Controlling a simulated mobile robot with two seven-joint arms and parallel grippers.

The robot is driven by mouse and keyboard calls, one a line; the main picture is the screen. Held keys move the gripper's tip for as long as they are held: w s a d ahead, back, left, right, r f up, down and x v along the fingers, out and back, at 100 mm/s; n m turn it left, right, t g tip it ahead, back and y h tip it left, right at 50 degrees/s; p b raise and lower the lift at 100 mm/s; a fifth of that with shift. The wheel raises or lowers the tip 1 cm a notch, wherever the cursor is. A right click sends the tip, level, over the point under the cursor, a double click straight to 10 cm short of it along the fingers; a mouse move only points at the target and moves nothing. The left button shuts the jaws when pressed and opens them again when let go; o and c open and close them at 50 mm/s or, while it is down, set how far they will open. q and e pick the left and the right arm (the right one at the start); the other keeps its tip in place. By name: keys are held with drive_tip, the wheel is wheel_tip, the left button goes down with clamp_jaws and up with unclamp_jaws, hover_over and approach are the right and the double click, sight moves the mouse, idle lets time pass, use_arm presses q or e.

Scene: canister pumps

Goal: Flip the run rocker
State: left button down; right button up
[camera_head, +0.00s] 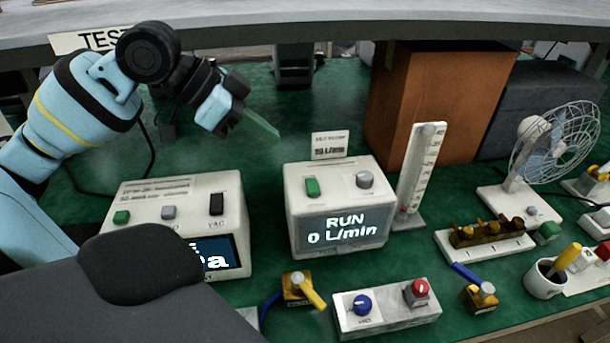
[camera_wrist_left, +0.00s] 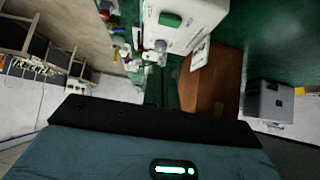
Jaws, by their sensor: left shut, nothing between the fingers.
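The run rocker (camera_head: 312,187) is a green rocker on top of a white pump box (camera_head: 372,250), left of a grey knob (camera_head: 365,179). The box's display (camera_head: 344,229) reads "RUN 0 L/min". My left gripper (camera_head: 264,130) is shut and empty. It is in the air, up and left of the rocker and apart from it. In the left wrist view the white box (camera_wrist_left: 195,30) is at the top, with the green rocker (camera_wrist_left: 169,19) on its face. My right gripper is not in view.
A second white box (camera_head: 145,229) with a green button, a grey button and a black rocker stands at the left. A flow gauge (camera_head: 419,170) stands right of the pump box. A low switch box (camera_head: 390,314) and valves are in front. An overhead shelf (camera_head: 350,22) crosses the top.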

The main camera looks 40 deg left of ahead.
use_arm(q)
drive_tip(key=f, duration=0.1)
drive_tip(key=b, duration=0.3)
hover_over(313, 187)
drive_tip(key=s+a, duration=0.2)
drive_tip(key=s, duration=0.1)
drive_tip(key=f, duration=0.4)
drive_tip(key=shift+w+f, duration=0.2)
drive_tip(key=shift+w, duration=0.05)
drive_tip(key=f, duration=0.1)
drive_tip(key=f+b, duration=0.1)
drive_tip(key=w+d+f, duration=0.1)
drive_tip(key=shift+w+d+f, duration=0.1)
drive_tip(key=shift+f, duration=0.2)
drive_tip(key=shift+f+b, duration=0.3)
drive_tip(key=shift+f, duration=0.45)
